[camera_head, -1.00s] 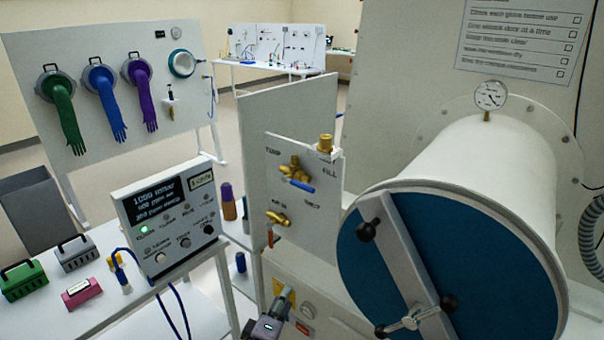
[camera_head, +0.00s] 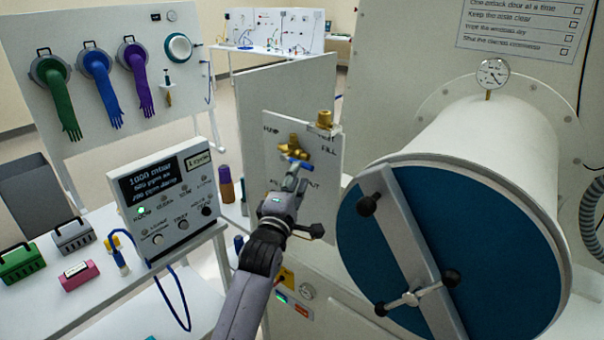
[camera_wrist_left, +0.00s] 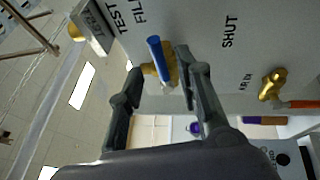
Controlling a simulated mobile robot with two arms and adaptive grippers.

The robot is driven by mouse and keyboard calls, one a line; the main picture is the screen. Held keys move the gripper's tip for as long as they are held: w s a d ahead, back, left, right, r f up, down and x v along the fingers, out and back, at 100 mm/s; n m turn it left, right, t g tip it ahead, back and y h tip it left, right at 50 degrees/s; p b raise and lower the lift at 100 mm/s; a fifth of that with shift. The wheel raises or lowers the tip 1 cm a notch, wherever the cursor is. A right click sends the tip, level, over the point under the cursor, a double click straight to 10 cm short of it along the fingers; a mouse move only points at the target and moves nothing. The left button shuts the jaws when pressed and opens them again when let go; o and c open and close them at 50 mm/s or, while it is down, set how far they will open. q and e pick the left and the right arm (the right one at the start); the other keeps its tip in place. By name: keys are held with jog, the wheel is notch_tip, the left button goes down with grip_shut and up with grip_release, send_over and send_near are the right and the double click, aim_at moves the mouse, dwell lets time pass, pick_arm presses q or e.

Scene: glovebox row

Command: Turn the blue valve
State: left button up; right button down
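The blue valve is a brass fitting with a blue lever handle (camera_head: 298,162) on the white upright panel (camera_head: 325,185). In the left wrist view the blue handle (camera_wrist_left: 156,52) lies between the two fingers, in front of its brass body (camera_wrist_left: 166,73). My left gripper (camera_head: 291,178) reaches up to the valve from below. Its fingers (camera_wrist_left: 158,66) are apart, one on each side of the handle; a gap shows on the left, and contact on the right is unclear. In the head view the gripper partly hides the lower panel. My right gripper is out of view.
A second brass valve (camera_wrist_left: 273,83) with an orange-red handle sits beside it on the same panel. A large round blue door (camera_head: 385,255) with black-knobbed clamps stands close on the right. A control box (camera_head: 172,200) with a display stands on the left table.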

pick_arm(q)
jog(key=b+x, duration=0.2)
jog(key=x, duration=0.3)
jog(key=shift+w, duration=0.2)
jog(key=shift+r, duration=0.1)
grip_shut()
dwell(0.6)
